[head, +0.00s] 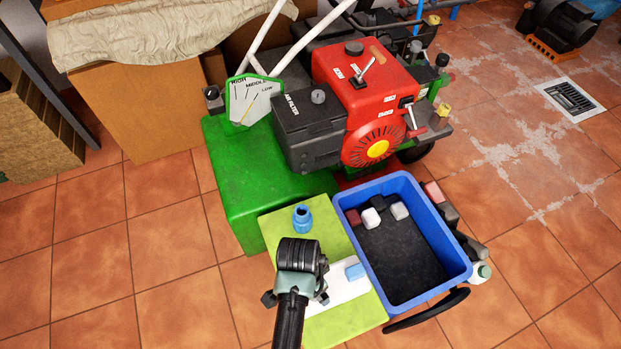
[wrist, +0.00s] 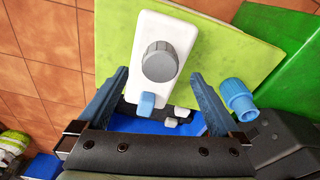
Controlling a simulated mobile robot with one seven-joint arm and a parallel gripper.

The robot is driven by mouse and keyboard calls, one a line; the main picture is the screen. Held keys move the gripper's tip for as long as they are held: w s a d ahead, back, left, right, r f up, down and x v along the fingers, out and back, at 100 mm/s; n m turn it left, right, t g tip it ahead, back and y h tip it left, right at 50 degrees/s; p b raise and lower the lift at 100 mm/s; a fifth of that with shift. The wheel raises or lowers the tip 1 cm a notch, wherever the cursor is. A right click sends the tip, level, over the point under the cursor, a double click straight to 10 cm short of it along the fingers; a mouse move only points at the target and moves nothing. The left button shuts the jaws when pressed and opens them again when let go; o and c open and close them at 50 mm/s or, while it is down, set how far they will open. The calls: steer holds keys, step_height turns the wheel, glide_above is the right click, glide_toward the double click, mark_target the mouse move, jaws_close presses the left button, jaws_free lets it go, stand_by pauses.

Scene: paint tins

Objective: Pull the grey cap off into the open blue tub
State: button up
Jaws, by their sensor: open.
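The grey cap (wrist: 160,62) is round and ribbed. It sits on a white block (wrist: 178,28), which also carries a small blue piece (wrist: 147,103). The white block shows in the head view (head: 345,287) on a lime-green board; there my arm hides the grey cap. The open blue tub (head: 447,242) stands just right of the board, with a dark floor and several small blocks along its far end. My gripper (wrist: 159,74) is open and empty, its fingers appearing either side of the grey cap in the wrist view. I cannot tell the height gap.
A blue bottle-like fitting (head: 302,217) stands on the lime board (head: 283,222). A red engine (head: 350,85) and green box (head: 235,175) stand behind. A white bottle (head: 480,272) and dark objects sit right of the tub. Tiled floor is free at left.

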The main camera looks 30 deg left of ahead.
steer(key=f, duration=0.1)
steer(key=f+b, duration=0.1)
steer(key=f, duration=0.3)
steer(key=shift+w+d+b, duration=0.15)
steer(key=shift+w+b, duration=0.15)
steer(key=shift+b, duration=0.05)
jaws_close()
stand_by(0.5)
